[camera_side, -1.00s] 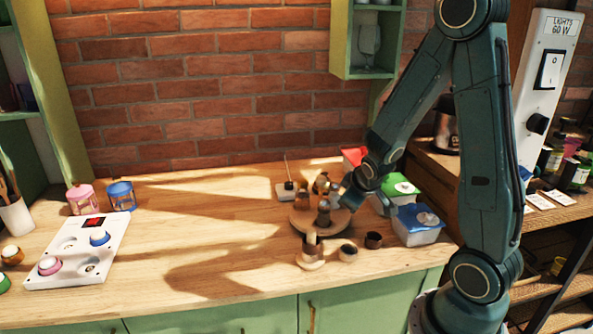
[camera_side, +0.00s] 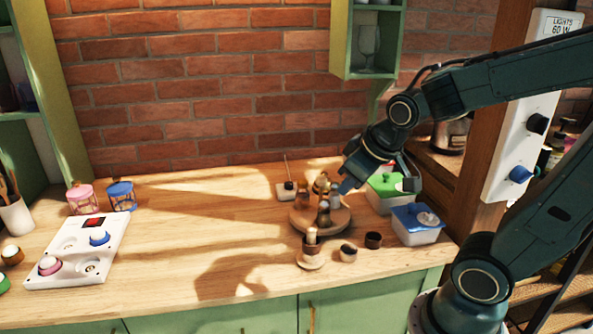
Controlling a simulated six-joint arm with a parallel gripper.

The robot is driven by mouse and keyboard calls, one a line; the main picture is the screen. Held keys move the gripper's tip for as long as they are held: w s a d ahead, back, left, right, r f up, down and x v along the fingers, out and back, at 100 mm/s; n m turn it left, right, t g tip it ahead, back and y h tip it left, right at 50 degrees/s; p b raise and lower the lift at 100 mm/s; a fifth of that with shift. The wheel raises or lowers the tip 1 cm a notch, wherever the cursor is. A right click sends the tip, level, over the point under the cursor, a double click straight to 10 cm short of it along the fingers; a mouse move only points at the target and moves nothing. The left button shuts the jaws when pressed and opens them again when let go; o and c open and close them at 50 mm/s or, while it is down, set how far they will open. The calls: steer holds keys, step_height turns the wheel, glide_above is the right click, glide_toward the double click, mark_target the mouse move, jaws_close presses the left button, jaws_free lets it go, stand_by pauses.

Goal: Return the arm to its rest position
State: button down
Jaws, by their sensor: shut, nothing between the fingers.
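My gripper (camera_side: 341,186) is at the right of the worktop, pointing down and left beside the round wooden stand (camera_side: 303,225). It is shut with nothing held. It overlaps the back right of the stand in the picture, and I cannot tell whether it touches anything. My arm reaches in from the right, its forearm high and sloping down toward the wrist.
Small jars stand on the wooden stand. A green-lidded tub (camera_side: 384,204) and a blue-lidded tub (camera_side: 415,236) are close right of my gripper. Small cups (camera_side: 373,240) sit in front. A wooden post (camera_side: 470,160) stands behind my arm. The worktop's middle is clear.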

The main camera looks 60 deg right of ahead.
steer(key=s+a+r+y, duration=0.1)
steer(key=s+a+r, duration=0.3)
steer(key=s+a, duration=0.2)
steer(key=shift+s+r+n+y, duration=0.35)
steer(key=shift+s+n+y, duration=0.05)
steer(key=shift+s, duration=0.8)
